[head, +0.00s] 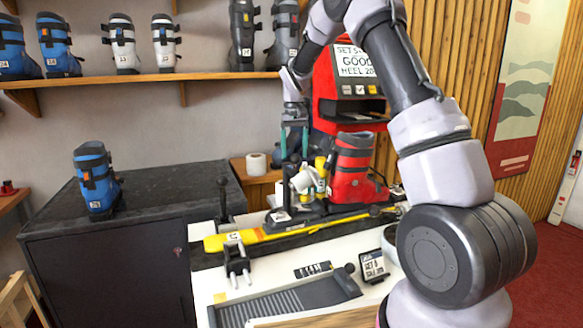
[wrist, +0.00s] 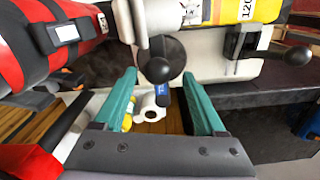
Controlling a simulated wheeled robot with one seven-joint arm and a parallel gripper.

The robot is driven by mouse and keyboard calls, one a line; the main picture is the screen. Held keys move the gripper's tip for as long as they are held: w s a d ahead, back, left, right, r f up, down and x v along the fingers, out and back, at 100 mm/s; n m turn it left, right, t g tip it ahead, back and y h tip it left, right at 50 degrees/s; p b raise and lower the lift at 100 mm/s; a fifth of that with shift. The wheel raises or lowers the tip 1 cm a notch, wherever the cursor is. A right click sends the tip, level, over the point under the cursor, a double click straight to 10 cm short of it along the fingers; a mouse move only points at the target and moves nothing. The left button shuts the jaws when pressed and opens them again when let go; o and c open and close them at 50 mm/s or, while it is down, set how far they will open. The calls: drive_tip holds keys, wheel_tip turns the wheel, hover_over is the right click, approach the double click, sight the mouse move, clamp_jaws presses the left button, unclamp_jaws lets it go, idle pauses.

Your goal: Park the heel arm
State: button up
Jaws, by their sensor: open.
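My gripper (head: 294,151) is open, its teal fingers pointing down beside the binding assembly (head: 306,183) behind the yellow ski (head: 275,234). In the wrist view, a dark round knob (wrist: 158,68) with a blue-tipped stub sits between the open fingers (wrist: 160,80), below a grey post. I cannot tell whether the fingers touch it, or whether this part is the heel arm. A red boot (head: 352,170) stands just right of the assembly and shows at the left of the wrist view (wrist: 20,50). The fingers partly hide the assembly's back.
A dark lever clamp (head: 237,264) stands in front of the ski. A blue boot (head: 97,180) stands on the dark cabinet at left. A white roll (head: 256,162) is behind the bench.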

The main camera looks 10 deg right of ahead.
sight(295, 166)
wheel_tip(295, 166, down, 6)
drive_tip(key=shift+d+r, duration=0.1)
drive_tip(key=shift+d, duration=0.05)
clamp_jaws()
idle(1.5)
